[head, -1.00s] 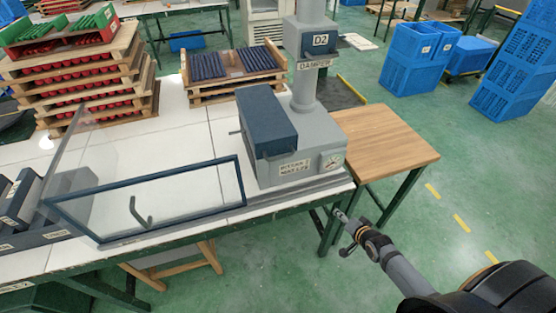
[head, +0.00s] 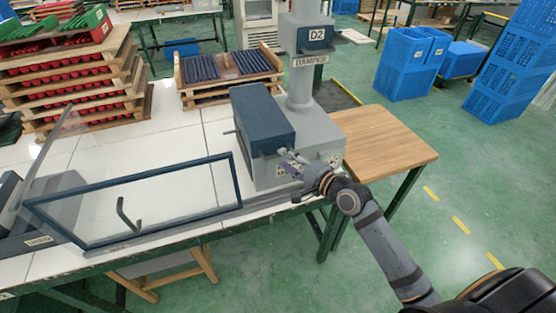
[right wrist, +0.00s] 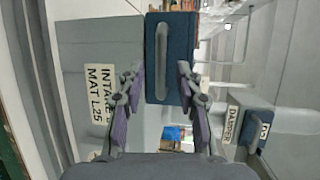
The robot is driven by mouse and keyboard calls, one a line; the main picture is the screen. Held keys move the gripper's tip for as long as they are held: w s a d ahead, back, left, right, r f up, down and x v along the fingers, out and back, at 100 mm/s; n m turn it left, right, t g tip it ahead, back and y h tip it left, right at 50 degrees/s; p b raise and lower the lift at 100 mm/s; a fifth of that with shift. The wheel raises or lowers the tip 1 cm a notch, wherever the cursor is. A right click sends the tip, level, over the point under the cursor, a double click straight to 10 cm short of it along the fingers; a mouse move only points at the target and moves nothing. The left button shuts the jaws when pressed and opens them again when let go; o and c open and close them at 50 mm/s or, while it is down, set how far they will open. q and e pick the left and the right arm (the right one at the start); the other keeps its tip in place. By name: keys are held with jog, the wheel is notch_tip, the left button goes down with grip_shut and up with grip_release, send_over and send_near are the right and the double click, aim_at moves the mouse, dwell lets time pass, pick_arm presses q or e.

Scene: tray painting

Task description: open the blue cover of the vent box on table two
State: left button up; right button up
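The vent box (head: 325,150) is a grey housing with a grey duct on the near right part of the table. Its dark blue cover (head: 262,115) lies down over the left part of the box. In the right wrist view the blue cover (right wrist: 180,30) has a grey bar handle (right wrist: 161,58). My right gripper (head: 288,160) is at the front of the box, close to the cover's front end. In the right wrist view my right gripper (right wrist: 160,70) is open, its fingers either side of the handle. Contact cannot be told. My left gripper is out of view.
A blue-framed clear panel (head: 140,170) with a handle stands left of the box. Behind are a wooden rack (head: 185,100) and stacked pallets with red parts (head: 75,85). A wooden side table (head: 385,145) adjoins on the right. A DAMPER block (head: 316,38) is on the duct.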

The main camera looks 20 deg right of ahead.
aim_at(280, 156)
jog(key=x, duration=0.4)
grip_shut()
dwell(0.4)
